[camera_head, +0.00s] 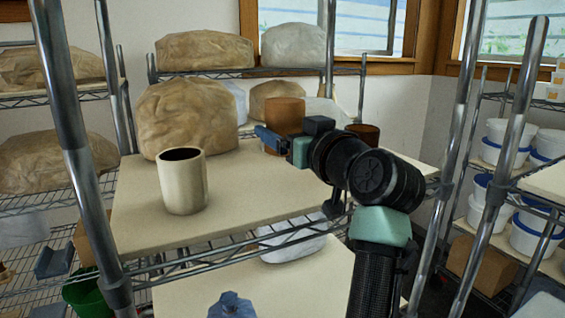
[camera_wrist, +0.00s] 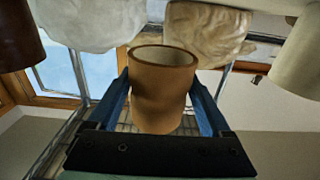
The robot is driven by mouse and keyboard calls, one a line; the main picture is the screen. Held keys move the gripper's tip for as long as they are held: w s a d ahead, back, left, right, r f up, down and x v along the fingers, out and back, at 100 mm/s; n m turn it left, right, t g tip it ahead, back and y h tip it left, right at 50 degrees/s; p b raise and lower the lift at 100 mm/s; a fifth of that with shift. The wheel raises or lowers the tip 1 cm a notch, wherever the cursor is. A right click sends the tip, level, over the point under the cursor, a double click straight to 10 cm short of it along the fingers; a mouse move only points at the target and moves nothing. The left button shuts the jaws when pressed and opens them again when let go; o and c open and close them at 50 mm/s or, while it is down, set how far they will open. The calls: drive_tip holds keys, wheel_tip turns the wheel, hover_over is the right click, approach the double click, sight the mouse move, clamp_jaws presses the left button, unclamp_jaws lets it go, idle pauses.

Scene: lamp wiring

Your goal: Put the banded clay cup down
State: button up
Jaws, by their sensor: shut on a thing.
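The clay cup (camera_head: 284,114) is orange-brown, and I cannot make out a clear band on it. My gripper (camera_head: 270,139) has its blue fingers on either side of the cup, shut on it. In the wrist view the cup (camera_wrist: 163,90) sits between both fingers of my gripper (camera_wrist: 163,100), its open rim showing. In the head view it is over the back part of the cream shelf board (camera_head: 240,205). The gripper hides part of its base, so I cannot tell whether it touches the board.
A cream cup (camera_head: 182,181) stands at the board's left. A dark brown cup (camera_head: 364,135) is partly hidden behind my arm at the right. A large wrapped clay lump (camera_head: 187,115) is at the back left. Metal posts (camera_head: 75,140) frame the shelf. The board's front middle is clear.

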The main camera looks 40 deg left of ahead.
sight(285, 184)
drive_tip(key=shift+a+f, duration=0.2)
drive_tip(key=shift+f, duration=0.7)
wheel_tip(285, 184, down, 4)
drive_tip(key=shift+d+r+p, duration=0.1)
drive_tip(key=shift+d+p, duration=0.05)
drive_tip(key=shift+p, duration=0.9)
drive_tip(key=shift+f, duration=0.35)
drive_tip(key=shift+f, duration=0.15)
drive_tip(key=o, duration=1.5)
drive_tip(key=shift+c, duration=0.2)
